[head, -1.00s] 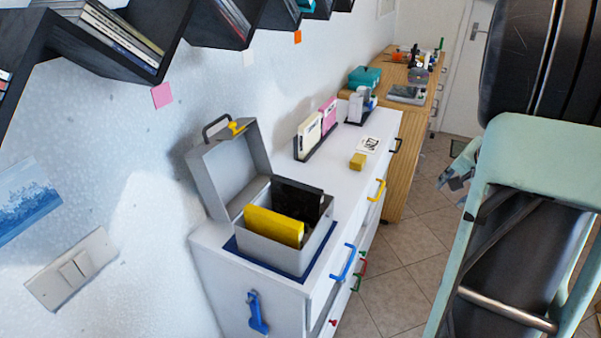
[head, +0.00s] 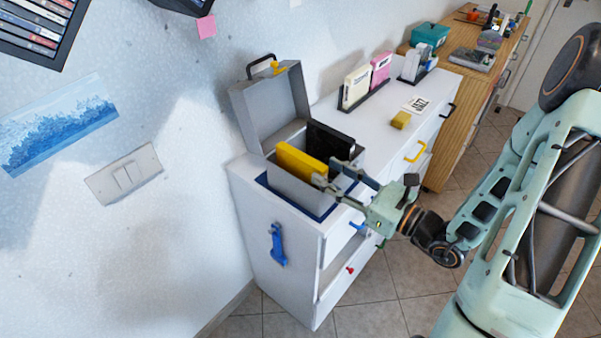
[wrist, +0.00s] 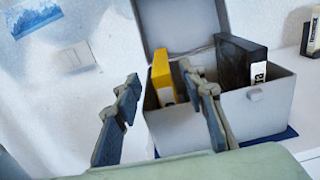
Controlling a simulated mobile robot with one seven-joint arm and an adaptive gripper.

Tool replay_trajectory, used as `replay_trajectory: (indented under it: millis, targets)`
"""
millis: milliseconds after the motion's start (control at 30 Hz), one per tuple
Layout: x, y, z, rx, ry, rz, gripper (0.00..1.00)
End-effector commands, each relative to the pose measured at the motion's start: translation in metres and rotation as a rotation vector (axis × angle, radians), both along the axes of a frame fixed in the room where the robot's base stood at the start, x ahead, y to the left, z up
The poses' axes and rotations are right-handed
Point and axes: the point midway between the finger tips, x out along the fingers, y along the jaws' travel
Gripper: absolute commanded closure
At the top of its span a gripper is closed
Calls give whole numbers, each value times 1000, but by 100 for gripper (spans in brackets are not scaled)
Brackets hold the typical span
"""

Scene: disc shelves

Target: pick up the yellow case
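The yellow case (head: 301,162) stands upright in the open grey box (head: 300,190), on its left side. In the wrist view the yellow case (wrist: 162,78) shows beyond and between my fingers. A black case (head: 330,140) stands in the same box to its right, and it also shows in the wrist view (wrist: 238,62). My gripper (head: 331,176) is open and empty at the front of the box, with its fingers apart and close to the yellow case. In the head view a fingertip overlaps the case's right end; I cannot tell whether they touch.
The box's lid (head: 270,105) is raised against the wall side. The box sits on a blue mat (head: 262,181) on the white cabinet (head: 262,222). Farther back are a small yellow block (head: 401,120), a card, and racks with white and pink cases (head: 380,68).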

Motion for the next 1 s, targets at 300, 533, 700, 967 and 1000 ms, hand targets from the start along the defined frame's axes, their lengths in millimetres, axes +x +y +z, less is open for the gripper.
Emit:
replay_trajectory:
  millis: [300,533,700,967,1000]
  targets:
    - [24,31,0,-3,0,4,62]
    - [43,54,-3,-3,0,6,62]
    - [56,68,-3,-3,-1,5,62]
    - [58,70,-3,-4,0,2,62]
    - [58,70,-3,-4,0,2,66]
